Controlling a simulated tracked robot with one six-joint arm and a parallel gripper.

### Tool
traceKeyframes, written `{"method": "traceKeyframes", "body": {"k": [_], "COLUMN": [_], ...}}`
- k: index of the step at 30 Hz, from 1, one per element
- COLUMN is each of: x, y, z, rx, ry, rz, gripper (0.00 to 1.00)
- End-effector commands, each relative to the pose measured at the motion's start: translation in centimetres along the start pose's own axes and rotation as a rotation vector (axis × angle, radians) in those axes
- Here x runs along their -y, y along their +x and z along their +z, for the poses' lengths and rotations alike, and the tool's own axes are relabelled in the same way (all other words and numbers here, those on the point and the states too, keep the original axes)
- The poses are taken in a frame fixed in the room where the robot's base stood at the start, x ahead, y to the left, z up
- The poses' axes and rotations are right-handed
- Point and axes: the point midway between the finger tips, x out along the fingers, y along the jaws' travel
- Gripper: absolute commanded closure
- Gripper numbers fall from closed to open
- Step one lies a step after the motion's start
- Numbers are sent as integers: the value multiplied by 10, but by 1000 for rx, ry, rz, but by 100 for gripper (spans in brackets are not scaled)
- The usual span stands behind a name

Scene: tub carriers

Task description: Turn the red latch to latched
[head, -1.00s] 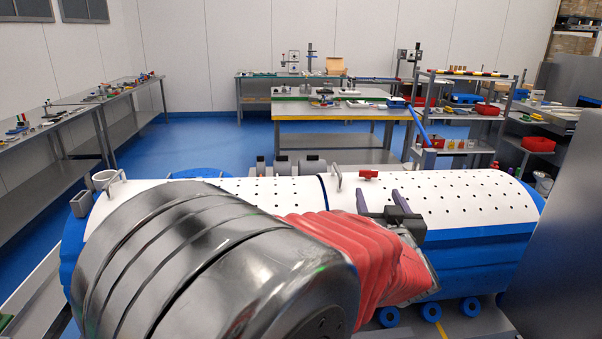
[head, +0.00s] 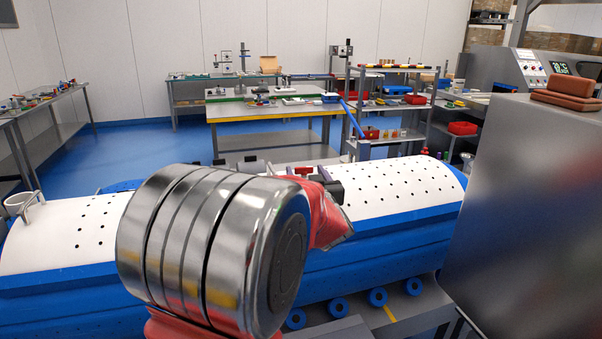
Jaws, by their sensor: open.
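The red latch (head: 300,171) is a small red piece on top of the white, perforated lid (head: 400,188) of a long blue tub (head: 400,232). My gripper (head: 318,174) shows just right of the latch, small and partly hidden behind my own red-sleeved arm. Its dark body and a purplish finger show close to the latch. The jaws are open and hold nothing that I can see. Whether a finger touches the latch, and which way the latch is turned, I cannot tell.
A large grey cabinet (head: 530,200) stands close at the right. A shelf rack (head: 390,115) and a workbench (head: 270,110) stand behind the tub. Blue floor (head: 130,155) is clear at the left.

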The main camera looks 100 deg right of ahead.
Motion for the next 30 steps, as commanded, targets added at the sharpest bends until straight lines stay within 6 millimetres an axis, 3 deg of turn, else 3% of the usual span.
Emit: {"method": "traceKeyframes", "body": {"k": [6, 24, 30], "x": [5, 3, 3], "y": [-5, -5, -4], "z": [-4, -5, -6], "rx": [-6, -7, -10], "ry": [-4, -4, -4], "rz": [1, 2, 6], "gripper": [40, 80, 81]}}
